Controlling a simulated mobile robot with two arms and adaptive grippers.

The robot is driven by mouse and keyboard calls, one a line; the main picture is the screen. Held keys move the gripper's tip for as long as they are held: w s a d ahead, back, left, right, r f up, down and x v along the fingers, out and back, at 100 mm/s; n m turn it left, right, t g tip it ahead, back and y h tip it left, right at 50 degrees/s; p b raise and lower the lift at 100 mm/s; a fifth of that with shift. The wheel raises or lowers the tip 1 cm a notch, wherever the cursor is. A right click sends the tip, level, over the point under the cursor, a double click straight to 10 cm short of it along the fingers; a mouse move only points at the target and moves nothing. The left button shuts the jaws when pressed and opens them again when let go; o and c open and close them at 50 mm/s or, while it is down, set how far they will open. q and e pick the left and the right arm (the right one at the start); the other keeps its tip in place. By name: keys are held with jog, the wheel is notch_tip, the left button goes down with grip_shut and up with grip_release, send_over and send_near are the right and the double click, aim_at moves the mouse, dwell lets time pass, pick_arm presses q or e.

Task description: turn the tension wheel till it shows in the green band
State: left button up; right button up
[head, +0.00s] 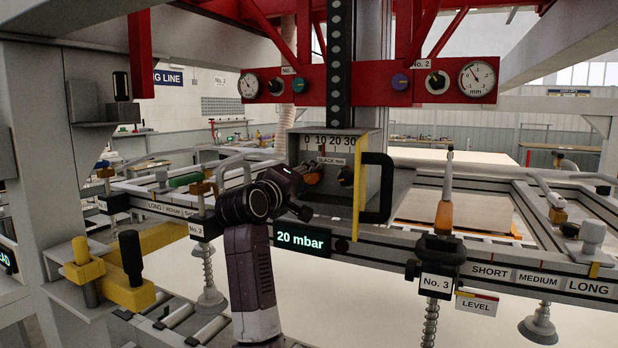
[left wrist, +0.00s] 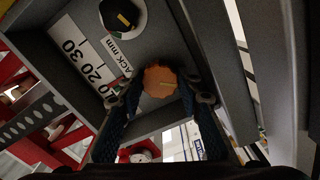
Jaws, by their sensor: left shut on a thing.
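An orange scalloped wheel (left wrist: 160,82) with a pale mark sits on the grey panel of an open-fronted box. My left gripper (left wrist: 160,92) has a finger on each side of it and is shut on it. In the head view my left gripper (head: 308,180) covers much of the orange wheel (head: 314,176). Above it is a white scale (head: 328,141) marked 0 to 30, with a red mark near 10. It also shows in the left wrist view (left wrist: 85,55), above a slack label in mm. My right gripper is not in view.
A black knob (head: 346,176) sits right of the wheel. A black handle (head: 377,188) stands out at the box's right edge. A display (head: 303,240) below reads 20 mbar. An orange-based lever (head: 445,205) stands to the right. A red gantry beam (head: 330,85) with gauges crosses above.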

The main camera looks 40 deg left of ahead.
pick_arm(q)
jog(key=shift+w+f+m, duration=0.1)
jog(key=shift+f+m, duration=0.1)
jog(key=shift+m, duration=0.55)
jog(key=shift+f+m, duration=0.15)
jog(key=shift+m, duration=0.6)
jog(key=shift+d, duration=0.1)
jog(key=o, duration=0.8)
jog(key=shift+o, duration=0.4)
jog(key=shift+r, duration=0.15)
jog(key=v, duration=1.2)
